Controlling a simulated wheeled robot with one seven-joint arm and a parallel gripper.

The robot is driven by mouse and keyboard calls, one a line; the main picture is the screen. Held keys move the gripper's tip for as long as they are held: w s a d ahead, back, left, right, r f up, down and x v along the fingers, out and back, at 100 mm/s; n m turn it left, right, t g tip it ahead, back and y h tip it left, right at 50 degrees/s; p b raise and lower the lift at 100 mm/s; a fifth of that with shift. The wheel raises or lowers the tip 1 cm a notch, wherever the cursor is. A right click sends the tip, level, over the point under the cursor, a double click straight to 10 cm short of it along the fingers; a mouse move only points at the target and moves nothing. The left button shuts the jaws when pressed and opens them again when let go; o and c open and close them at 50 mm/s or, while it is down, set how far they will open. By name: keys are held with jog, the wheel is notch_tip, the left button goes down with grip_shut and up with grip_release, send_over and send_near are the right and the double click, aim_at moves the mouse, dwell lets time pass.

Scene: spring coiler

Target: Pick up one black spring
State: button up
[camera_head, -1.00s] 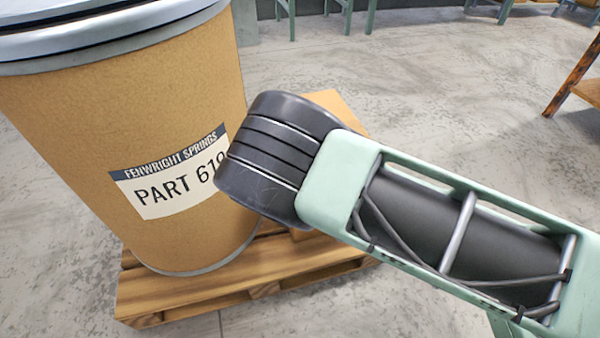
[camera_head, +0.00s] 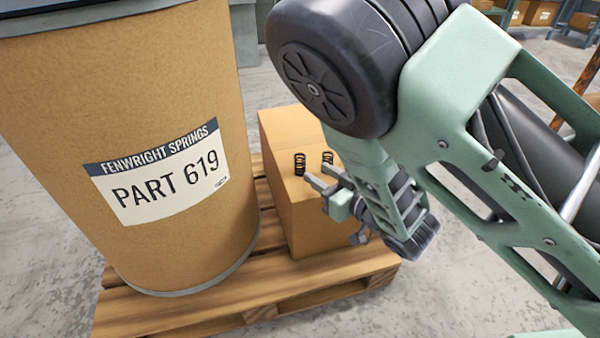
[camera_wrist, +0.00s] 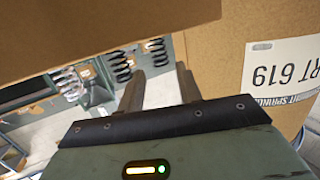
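Two black springs stand upright on top of a cardboard box (camera_head: 285,205): a left one (camera_head: 299,164) and a right one (camera_head: 328,157). My gripper (camera_head: 318,173) is open and empty just in front of them, its fingers pointing toward the springs. The right spring's lower part is partly hidden by a finger. In the upside-down wrist view, two black springs (camera_wrist: 157,50) (camera_wrist: 122,65) show beyond my open fingers (camera_wrist: 160,80). Neither spring appears to be between the fingers; the exact gap is hard to tell.
A tall drum (camera_head: 75,130) labelled PART 619 stands left of the box. Both rest on a wooden pallet (camera_head: 190,312). In the wrist view, greyish springs (camera_wrist: 88,70) show beside the black ones. My arm hides the box's right part in the head view.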

aim_at(304, 164)
jog(key=x, duration=0.2)
jog(key=shift+w+a+b, duration=0.2)
jog(key=shift+w+b, duration=0.1)
jog(key=shift+b, duration=0.05)
jog(key=b+x, duration=0.3)
jog(key=x, duration=0.1)
jog(key=shift+w+a+f, duration=0.1)
jog(key=shift+w+a, duration=0.05)
jog(key=shift+w, duration=0.1)
jog(key=shift+w+a+b, duration=0.2)
jog(key=shift+w+b, duration=0.05)
jog(key=shift+b, duration=0.05)
jog(key=shift+c, duration=0.3)
jog(key=c, duration=0.7)
